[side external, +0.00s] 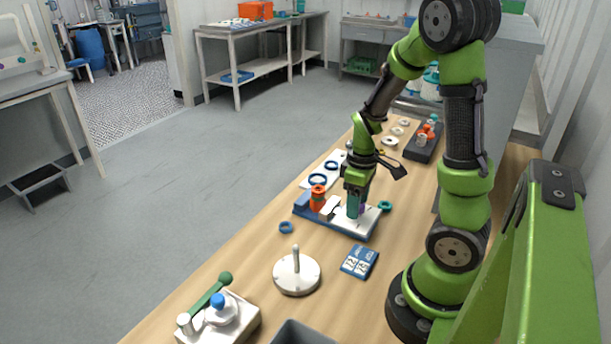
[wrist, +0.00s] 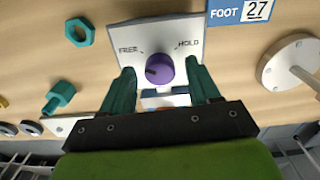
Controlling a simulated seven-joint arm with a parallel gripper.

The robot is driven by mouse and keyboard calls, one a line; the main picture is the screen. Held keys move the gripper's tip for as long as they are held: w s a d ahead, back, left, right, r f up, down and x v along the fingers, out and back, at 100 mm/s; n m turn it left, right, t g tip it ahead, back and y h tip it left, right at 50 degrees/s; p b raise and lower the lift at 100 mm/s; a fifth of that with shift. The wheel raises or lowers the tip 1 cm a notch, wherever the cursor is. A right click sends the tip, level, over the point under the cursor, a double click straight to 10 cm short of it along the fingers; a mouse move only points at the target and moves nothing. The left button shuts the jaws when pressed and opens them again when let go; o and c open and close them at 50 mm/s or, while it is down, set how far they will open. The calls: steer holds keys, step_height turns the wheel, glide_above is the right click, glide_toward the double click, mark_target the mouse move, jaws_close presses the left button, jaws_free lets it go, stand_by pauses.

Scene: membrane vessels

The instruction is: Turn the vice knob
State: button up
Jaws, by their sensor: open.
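The vice knob (wrist: 159,70) is round and purple, on a white plate (wrist: 172,34) marked FREE on the left and HOLD on the right in the wrist view. A small dark mark shows on the knob, but where it points is hard to tell. My gripper (wrist: 162,73) is open, with one teal finger on each side of the knob. Small gaps seem to show between fingers and knob. In the side view my gripper (side external: 356,205) points down over the vice (side external: 360,229), whose base is blue and white. The knob there is mostly hidden behind a finger.
An orange part (side external: 318,197) stands at the vice's left end. A teal ring (side external: 385,206) lies to its right and a blue ring (side external: 286,227) to its left. A FOOT 27 card (side external: 359,261) and a white disc with a peg (side external: 297,274) are nearer the camera.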

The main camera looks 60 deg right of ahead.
steer(key=shift+c, duration=0.4)
steer(key=c, duration=1)
steer(key=shift+o, duration=0.2)
steer(key=shift+m, duration=0.3)
steer(key=m, duration=1.1)
steer(key=shift+d+m, duration=0.1)
steer(key=shift+m, duration=0.2)
steer(key=m, duration=1.1)
steer(key=shift+s+m, duration=0.15)
steer(key=shift+m, duration=0.25)
